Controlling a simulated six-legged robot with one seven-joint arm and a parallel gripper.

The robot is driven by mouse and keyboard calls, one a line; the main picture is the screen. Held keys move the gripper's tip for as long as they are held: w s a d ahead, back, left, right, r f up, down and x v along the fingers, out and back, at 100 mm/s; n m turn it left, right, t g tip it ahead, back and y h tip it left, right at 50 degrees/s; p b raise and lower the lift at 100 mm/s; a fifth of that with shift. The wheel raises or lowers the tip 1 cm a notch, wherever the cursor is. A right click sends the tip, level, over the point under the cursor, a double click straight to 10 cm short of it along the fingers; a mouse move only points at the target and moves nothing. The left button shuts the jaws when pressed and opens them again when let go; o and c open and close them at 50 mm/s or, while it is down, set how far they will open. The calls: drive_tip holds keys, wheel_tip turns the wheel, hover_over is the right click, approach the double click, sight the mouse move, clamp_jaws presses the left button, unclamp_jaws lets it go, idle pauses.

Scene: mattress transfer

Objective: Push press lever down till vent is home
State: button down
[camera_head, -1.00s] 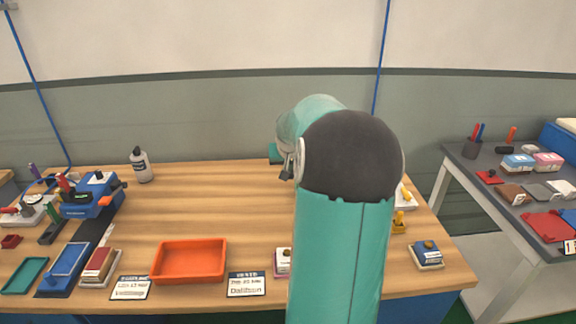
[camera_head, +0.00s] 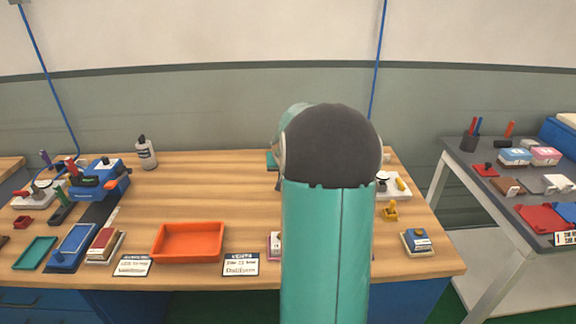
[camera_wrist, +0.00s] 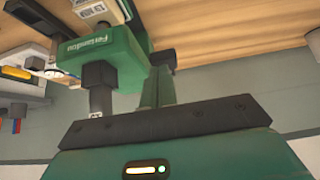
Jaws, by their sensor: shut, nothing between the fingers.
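In the wrist view, which is upside down, a green press (camera_wrist: 110,52) with white lettering fills the upper left. A dark block and a pale metal rod (camera_wrist: 100,100) project from it. My gripper (camera_wrist: 158,68) shows close beside the press as narrow green uprights standing together with dark ends, and it is shut and empty. I cannot tell whether it touches the press or which part is the lever. A cream block with printed labels (camera_wrist: 99,10) lies beyond the press. In the head view my arm hides the gripper and most of the press (camera_head: 271,160). The vent cannot be made out.
A grey side table (camera_head: 505,190) stands right. The table's centre is clear.

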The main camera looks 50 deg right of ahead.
drive_tip(key=shift+t+h, duration=0.4)
drive_tip(key=f, duration=0.4)
drive_tip(key=a+f, duration=0.1)
drive_tip(key=f, duration=0.6)
drive_tip(key=shift+s+a+f, duration=0.15)
drive_tip(key=shift+a+f, duration=0.15)
drive_tip(key=shift+f, duration=0.05)
drive_tip(key=shift+d+f, duration=0.25)
drive_tip(key=shift+f, duration=1.2)
